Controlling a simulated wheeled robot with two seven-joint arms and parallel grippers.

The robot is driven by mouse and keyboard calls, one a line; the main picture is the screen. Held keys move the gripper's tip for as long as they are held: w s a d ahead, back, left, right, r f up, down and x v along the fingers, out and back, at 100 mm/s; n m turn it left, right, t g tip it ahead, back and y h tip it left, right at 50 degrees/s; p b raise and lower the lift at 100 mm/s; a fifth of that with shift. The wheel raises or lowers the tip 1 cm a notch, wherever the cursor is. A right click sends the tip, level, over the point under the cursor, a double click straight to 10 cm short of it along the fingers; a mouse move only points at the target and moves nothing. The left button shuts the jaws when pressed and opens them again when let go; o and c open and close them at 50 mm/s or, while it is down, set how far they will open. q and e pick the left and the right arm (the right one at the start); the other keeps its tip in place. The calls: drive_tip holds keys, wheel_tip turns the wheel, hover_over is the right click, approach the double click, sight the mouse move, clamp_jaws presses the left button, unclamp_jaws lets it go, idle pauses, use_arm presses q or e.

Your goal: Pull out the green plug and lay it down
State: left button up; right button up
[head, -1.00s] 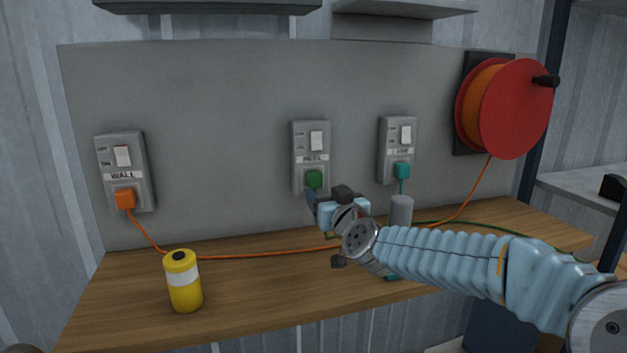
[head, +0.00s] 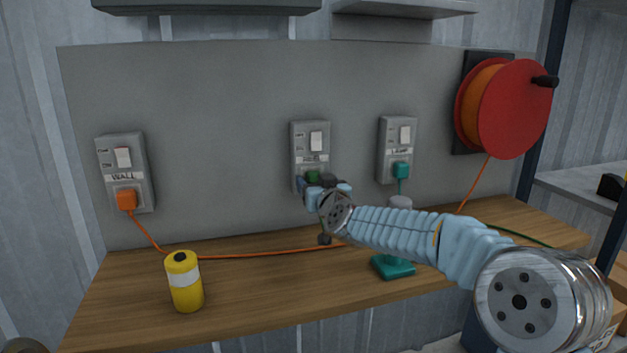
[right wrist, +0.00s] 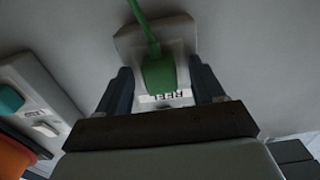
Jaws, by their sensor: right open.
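The green plug (head: 312,177) sits in the lower part of the middle wall socket (head: 310,146). My right gripper (head: 316,184) is at the front of this socket, partly covering the plug in the head view. In the right wrist view the green plug (right wrist: 159,74) with its green cord lies between the two dark fingers of my right gripper (right wrist: 160,85). The fingers stand open, one on each side, with a gap to the plug. My left gripper is not in view.
An orange plug (head: 126,199) is in the left socket, a teal plug (head: 401,170) in the right one. The bench's front middle is clear.

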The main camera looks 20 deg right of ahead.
drive_tip(key=shift+c, duration=0.5)
idle(0.4)
clamp_jaws()
drive_tip(key=shift+s, duration=0.1)
drive_tip(key=shift+s+d+b, duration=0.1)
drive_tip(key=shift+s+b, duration=0.4)
drive_tip(key=shift+s, duration=2.4)
